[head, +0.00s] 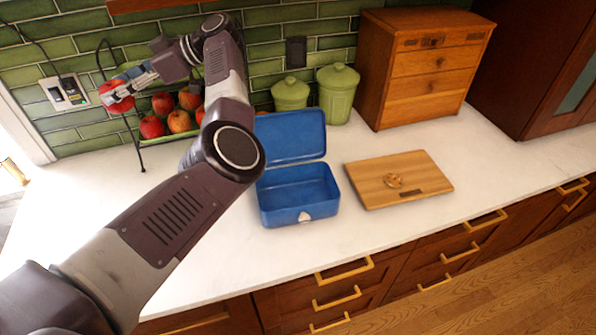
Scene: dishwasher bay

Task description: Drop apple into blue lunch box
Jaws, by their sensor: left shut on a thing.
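My left gripper (122,84) is shut on a red apple (116,101) at the upper left, in front of the tiled wall. The held apple is above and left of the other apples, near the thin black stand of the fruit rack. Several more red apples (180,121) lie in a green tray on that rack, partly behind my left arm. The blue lunch box (297,190) stands open and empty on the white counter at the middle, its lid (290,137) raised at the back. My right gripper is not in view.
Two green canisters (338,95) and a wooden drawer box (425,70) stand behind. White counter (240,270) is clear in front.

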